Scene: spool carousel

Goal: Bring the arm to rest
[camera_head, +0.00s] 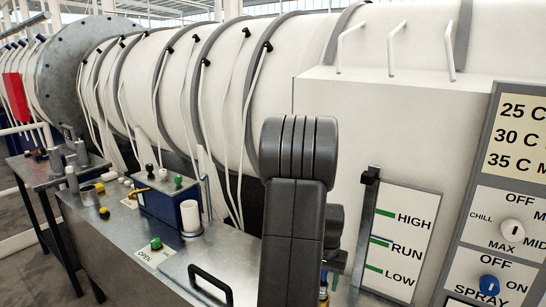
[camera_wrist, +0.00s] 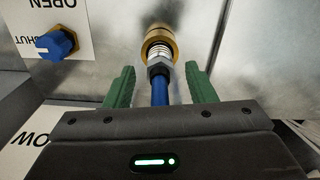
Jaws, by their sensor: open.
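My gripper (camera_wrist: 160,88) shows in the wrist view with its two green fingers apart. Between them, with a gap on either side, is a blue hose (camera_wrist: 160,92) with a grey hex nut (camera_wrist: 159,68) at its end. The nut and a ribbed silver collar meet a brass fitting (camera_wrist: 160,44) on a metal panel. The fingers do not appear to touch the hose. In the head view my dark arm stands upright in the middle and hides most of what is behind it, including most of my gripper.
A blue knob (camera_wrist: 57,44) sits left of the fitting. In the head view, a steel bench (camera_head: 110,225) carries a blue box (camera_head: 165,200), a white cylinder (camera_head: 190,217) and a black handle (camera_head: 210,284). A lever slot (camera_head: 370,178) and dial panel (camera_head: 513,200) stand right.

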